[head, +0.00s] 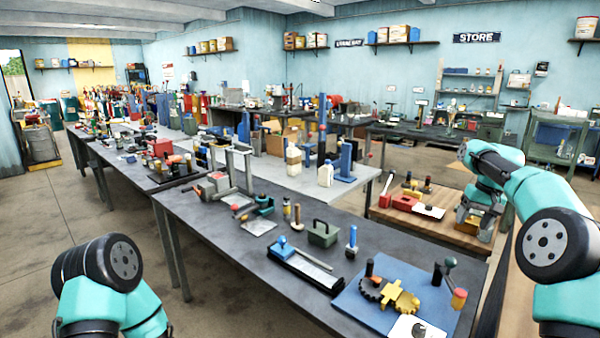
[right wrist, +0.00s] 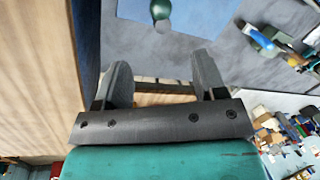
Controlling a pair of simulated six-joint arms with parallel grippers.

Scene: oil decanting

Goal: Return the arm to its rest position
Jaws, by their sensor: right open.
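My right arm comes in from the right in the head view, bent over with its gripper (head: 475,226) hanging low beside the wooden-topped table (head: 425,228). In the right wrist view the right gripper (right wrist: 163,82) has its two dark fingers spread apart, with nothing held between them. My left arm shows only as a teal and black link at the lower left of the head view; its gripper is out of the picture.
A blue mat (head: 352,308) with a brass gear piece (head: 400,299) lies on the near dark workbench (head: 215,222). A green-knobbed rod (head: 449,262) stands by it, near the right arm. Open floor lies left of the workbench.

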